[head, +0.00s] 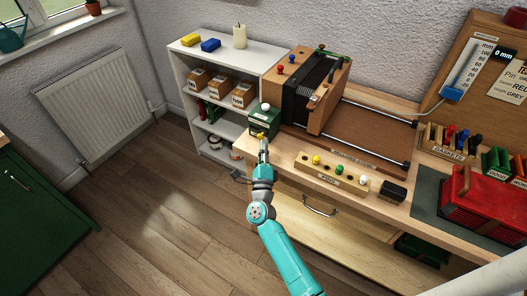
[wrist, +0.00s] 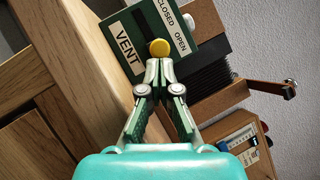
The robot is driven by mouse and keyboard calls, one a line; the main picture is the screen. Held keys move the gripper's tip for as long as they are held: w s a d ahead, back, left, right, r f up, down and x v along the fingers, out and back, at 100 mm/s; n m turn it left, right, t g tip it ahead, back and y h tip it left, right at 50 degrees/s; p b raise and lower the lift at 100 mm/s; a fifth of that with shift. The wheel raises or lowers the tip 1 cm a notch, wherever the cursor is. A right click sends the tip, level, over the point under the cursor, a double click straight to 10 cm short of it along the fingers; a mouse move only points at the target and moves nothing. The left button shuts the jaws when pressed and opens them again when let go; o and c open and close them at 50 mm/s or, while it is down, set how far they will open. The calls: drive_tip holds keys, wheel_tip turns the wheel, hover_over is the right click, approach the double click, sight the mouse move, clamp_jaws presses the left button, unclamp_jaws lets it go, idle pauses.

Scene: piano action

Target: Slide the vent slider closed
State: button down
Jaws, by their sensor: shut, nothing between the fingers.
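The green vent box (head: 262,122) sits at the left end of the bench. In the wrist view its face carries a VENT label (wrist: 128,48) and a plate marked CLOSED and OPEN (wrist: 172,28). The yellow slider knob (wrist: 159,47) is at the near end of its dark slot, closer to the OPEN word than to CLOSED. It also shows in the head view (head: 260,134). My gripper (wrist: 160,64) is shut with its fingertips right at the knob, pointing at it; I cannot tell whether they touch. Nothing is held between the fingers.
A wooden bellows unit (head: 312,90) stands right behind the vent box. A pin rack (head: 330,177) lies to the right on the bench. White shelves (head: 190,70) stand to the left. The floor in front is clear.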

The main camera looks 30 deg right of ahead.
sight(251, 149)
drive_tip(key=shift+w+a, duration=0.4)
drive_tip(key=shift+w, duration=0.35)
drive_tip(key=shift+w+a, duration=0.4)
drive_tip(key=shift+w, duration=0.35)
drive_tip(key=shift+w+a, duration=0.4)
drive_tip(key=shift+w, duration=0.35)
